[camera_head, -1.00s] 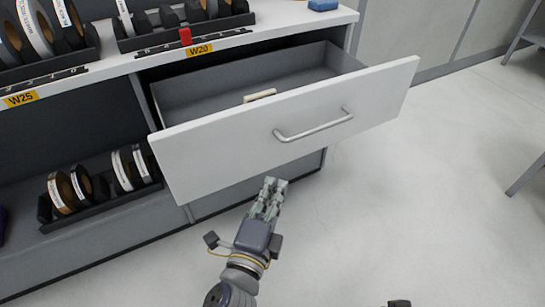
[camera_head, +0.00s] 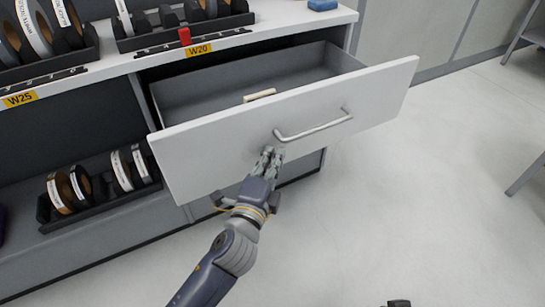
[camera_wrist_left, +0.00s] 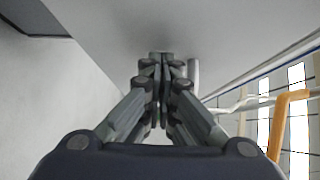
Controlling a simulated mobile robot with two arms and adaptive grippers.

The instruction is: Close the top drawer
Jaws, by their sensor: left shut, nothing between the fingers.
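The top drawer (camera_head: 215,158) is pulled well out of the cabinet, its white front facing me. A grey bar handle (camera_head: 314,130) is fixed across the front. A small cream-coloured piece (camera_head: 259,95) lies inside the drawer. My left gripper (camera_head: 270,152) is shut and empty, its fingertips at the drawer front just below and left of the handle's left end. In the left wrist view the shut fingertips (camera_wrist_left: 160,58) are right at the white front (camera_wrist_left: 120,30); I cannot tell whether they touch.
The white cabinet top (camera_head: 120,62) holds racks of edge-band rolls (camera_head: 40,35), a red piece (camera_head: 185,36) and a blue block (camera_head: 322,4). A lower shelf holds another roll rack (camera_head: 100,195).

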